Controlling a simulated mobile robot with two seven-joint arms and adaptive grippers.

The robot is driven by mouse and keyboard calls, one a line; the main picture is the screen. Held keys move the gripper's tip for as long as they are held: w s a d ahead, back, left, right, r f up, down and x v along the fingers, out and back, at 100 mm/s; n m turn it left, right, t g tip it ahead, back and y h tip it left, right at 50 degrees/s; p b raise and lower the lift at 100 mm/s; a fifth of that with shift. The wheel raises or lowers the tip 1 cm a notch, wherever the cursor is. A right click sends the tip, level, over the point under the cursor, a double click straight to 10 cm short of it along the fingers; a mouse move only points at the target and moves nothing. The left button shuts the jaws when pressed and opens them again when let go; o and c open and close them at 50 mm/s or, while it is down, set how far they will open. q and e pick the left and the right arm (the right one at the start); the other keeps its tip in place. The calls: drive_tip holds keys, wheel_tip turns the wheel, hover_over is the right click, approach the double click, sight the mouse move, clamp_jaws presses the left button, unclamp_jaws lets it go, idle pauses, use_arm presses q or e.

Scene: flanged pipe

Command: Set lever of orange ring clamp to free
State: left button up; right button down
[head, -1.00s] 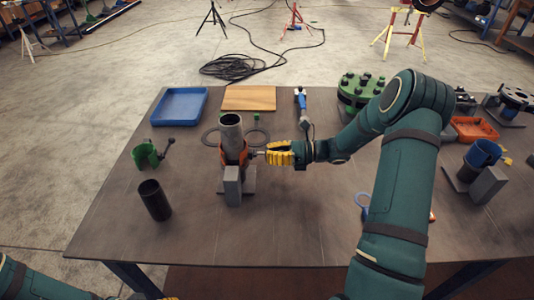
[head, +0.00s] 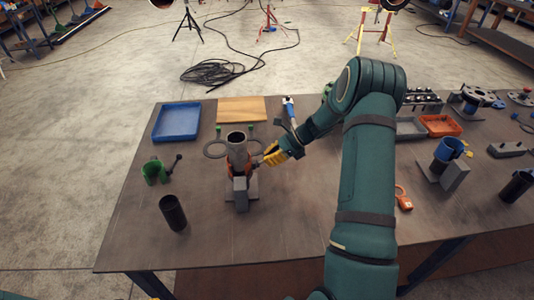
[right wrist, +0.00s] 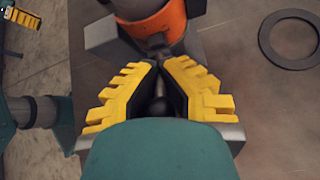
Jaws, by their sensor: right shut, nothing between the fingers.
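The orange ring clamp (head: 248,170) sits around a grey upright pipe (head: 237,143) on a grey block stand; it also shows at the top of the right wrist view (right wrist: 150,25). Its dark lever (right wrist: 157,45) points toward my right gripper (head: 270,159), and a dark round knob (right wrist: 157,107) shows between the finger bases. The fingers meet at their tips, empty, close beside the clamp; whether they touch the lever I cannot tell. Yellow fingers of my left gripper (right wrist: 20,16) show at the upper left of the wrist view; their opening is unclear.
A green clamp (head: 156,173) and a black tube (head: 173,212) stand left. A blue tray (head: 178,122) and wooden board (head: 243,110) lie behind. A blue clamp on a stand (head: 449,148) and an orange tray (head: 440,125) are right. The front middle is clear.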

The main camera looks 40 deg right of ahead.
drive_tip(key=shift+w+a+r+g+h+p, duration=0.15)
drive_tip(key=shift+r+g+h+p, duration=0.3)
drive_tip(key=shift+h+p, duration=0.6)
use_arm(q)
drive_tip(key=shift+s+r+p, duration=0.1)
drive_tip(key=shift+r+p, duration=0.75)
drive_tip(key=shift+r, duration=1.8)
use_arm(e)
drive_tip(key=shift+g+h, duration=0.25)
drive_tip(key=shift+g, duration=0.1)
drive_tip(key=shift+f, duration=0.1)
drive_tip(key=c, duration=1.1)
unclamp_jaws()
drive_tip(key=shift+o, duration=0.2)
drive_tip(key=v, duration=1.2)
